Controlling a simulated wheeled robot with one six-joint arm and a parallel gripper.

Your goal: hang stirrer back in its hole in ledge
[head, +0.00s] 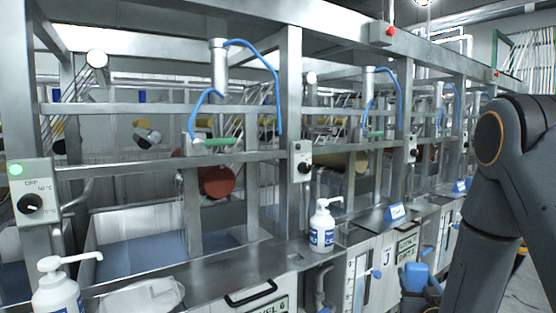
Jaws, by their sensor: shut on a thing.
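My arm comes down along the right edge of the head view, and its end goes out of sight low in the picture. My gripper is not clearly visible, so I cannot see what it holds. I cannot make out the stirrer. A steel ledge (225,266) runs along the front of the machine, from the lower left toward the right. No hole in it can be made out from here.
White pump bottles stand on the ledge, one in the middle (322,228) and one at the lower left (60,290). Steel posts (290,130) rise behind.

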